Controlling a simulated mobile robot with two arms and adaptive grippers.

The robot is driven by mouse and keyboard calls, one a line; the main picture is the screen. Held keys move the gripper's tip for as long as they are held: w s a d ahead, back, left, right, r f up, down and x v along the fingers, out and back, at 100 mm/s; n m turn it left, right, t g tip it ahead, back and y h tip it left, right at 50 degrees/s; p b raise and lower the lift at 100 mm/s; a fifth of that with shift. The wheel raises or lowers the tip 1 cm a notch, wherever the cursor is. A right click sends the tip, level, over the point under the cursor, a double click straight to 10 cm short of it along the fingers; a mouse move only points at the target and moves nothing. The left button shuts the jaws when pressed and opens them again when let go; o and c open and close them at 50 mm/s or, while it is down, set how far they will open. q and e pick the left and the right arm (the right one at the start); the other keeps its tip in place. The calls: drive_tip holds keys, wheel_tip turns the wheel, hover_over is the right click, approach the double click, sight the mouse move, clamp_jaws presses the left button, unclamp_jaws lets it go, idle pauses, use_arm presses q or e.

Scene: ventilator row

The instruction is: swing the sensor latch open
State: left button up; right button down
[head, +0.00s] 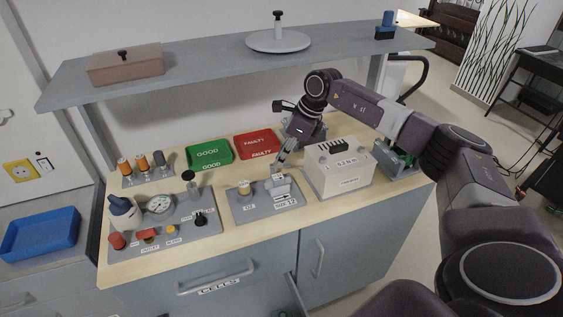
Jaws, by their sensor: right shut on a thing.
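A grey plate (262,209) on the wooden bench carries a small brass-and-white sensor part (244,188) on its left. On its right is a pale grey housing (284,190), which seems to hold the latch. My right gripper (279,164) reaches down from behind, its fingertips at the top of this housing. It is shut on a small part there, apparently the latch. The fingertips partly hide that part, and its swing angle is too small to tell. My left gripper is not in view.
A white labelled box (339,172) stands close right of the plate. A green GOOD tray (209,154) and a red FAULTY tray (257,144) lie behind. A panel with a gauge (159,205) and knobs is left. A grey shelf (205,65) spans above.

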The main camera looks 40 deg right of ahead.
drive_tip(key=shift+w+d+n+g+y+b, duration=0.1)
drive_tip(key=shift+w+n+g+y+b, duration=0.2)
drive_tip(key=shift+n, duration=0.4)
drive_tip(key=shift+d+n+y+b, duration=0.1)
drive_tip(key=shift+n+b, duration=0.3)
drive_tip(key=shift+n, duration=0.3)
drive_tip(key=c, duration=1.9)
unclamp_jaws()
drive_tip(key=shift+c, duration=0.2)
drive_tip(key=v, duration=1.2)
